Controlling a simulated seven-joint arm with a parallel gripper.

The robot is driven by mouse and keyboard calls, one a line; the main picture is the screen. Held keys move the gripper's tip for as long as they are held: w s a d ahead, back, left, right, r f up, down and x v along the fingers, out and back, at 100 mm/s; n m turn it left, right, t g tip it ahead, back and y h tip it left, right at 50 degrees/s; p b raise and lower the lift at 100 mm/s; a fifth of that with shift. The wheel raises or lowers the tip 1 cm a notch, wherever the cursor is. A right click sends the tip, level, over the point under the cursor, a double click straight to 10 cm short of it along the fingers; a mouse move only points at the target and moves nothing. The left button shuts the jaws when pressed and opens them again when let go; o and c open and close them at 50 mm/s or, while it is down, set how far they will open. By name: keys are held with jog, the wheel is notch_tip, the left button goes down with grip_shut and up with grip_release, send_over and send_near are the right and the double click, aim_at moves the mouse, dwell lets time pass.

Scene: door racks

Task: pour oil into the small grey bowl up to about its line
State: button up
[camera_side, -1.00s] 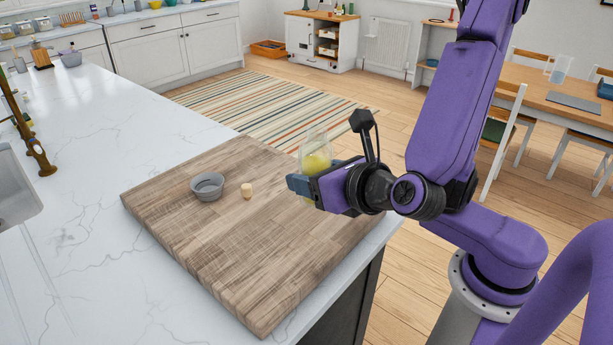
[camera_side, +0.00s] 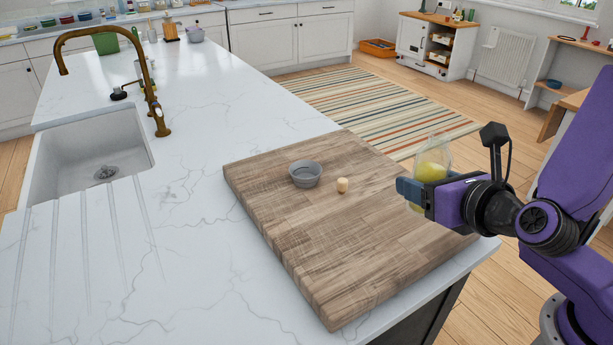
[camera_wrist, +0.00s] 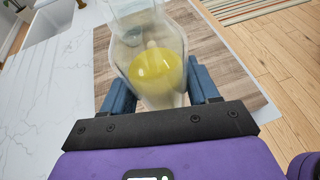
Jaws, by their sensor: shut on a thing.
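The small grey bowl (camera_side: 305,174) stands upright on the wooden board, and I see no oil in it; its line is too small to make out. My gripper (camera_side: 413,190) is shut on a clear glass bottle (camera_side: 433,158) with yellow oil in its lower part. It holds the bottle roughly upright at the board's right side, well to the right of the bowl. In the wrist view the bottle (camera_wrist: 152,68) sits between the blue fingers of my gripper (camera_wrist: 160,92). A greyish shape behind the glass there may be the bowl.
A small cork-like stopper (camera_side: 342,185) stands on the wooden board (camera_side: 330,250), just right of the bowl. The board lies on a white marble worktop (camera_side: 190,230). A sink (camera_side: 90,160) and brass tap (camera_side: 160,118) are at the left. The board's front is clear.

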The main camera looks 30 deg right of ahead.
dwell(0.6)
jog(key=shift+w+a, duration=0.35)
jog(key=shift+w, duration=0.1)
jog(key=w+a+f, duration=0.1)
jog(key=w+a, duration=0.1)
jog(key=w, duration=0.6)
jog(key=w+a+f, duration=0.1)
jog(key=w+a, duration=0.1)
jog(key=w, duration=0.6)
jog(key=w+d+f, duration=0.2)
jog(key=w+d, duration=0.2)
jog(key=w, duration=0.3)
jog(key=w+d+f, duration=0.3)
jog(key=w+d, duration=0.1)
jog(key=w, duration=0.3)
jog(key=shift+d, duration=0.4)
